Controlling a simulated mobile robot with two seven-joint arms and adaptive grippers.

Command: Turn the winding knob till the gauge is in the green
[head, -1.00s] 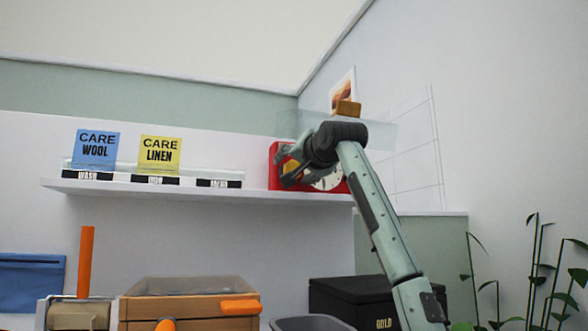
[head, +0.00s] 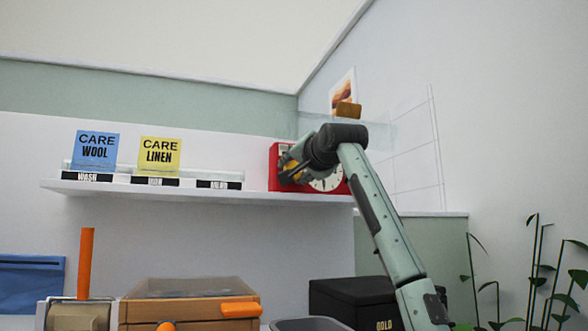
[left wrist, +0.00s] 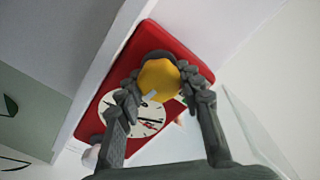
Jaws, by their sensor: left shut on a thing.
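A red box (head: 274,156) with a round white dial (head: 328,181) stands at the right end of the wall shelf. It also shows in the left wrist view as a tilted red case (left wrist: 105,80). Its yellow knob (left wrist: 158,78) lies between the fingers of my left gripper (left wrist: 163,88), which is shut on it. In the head view the left gripper (head: 290,172) covers part of the box. The white dial (left wrist: 150,114) shows black marks and a small red part. A finger hides some of it; I cannot make out the needle's place or any green.
The white shelf (head: 200,191) also carries a blue "CARE WOOL" card (head: 95,150), a yellow "CARE LINEN" card (head: 160,153) and labelled holders. A plant (head: 550,270) stands at right.

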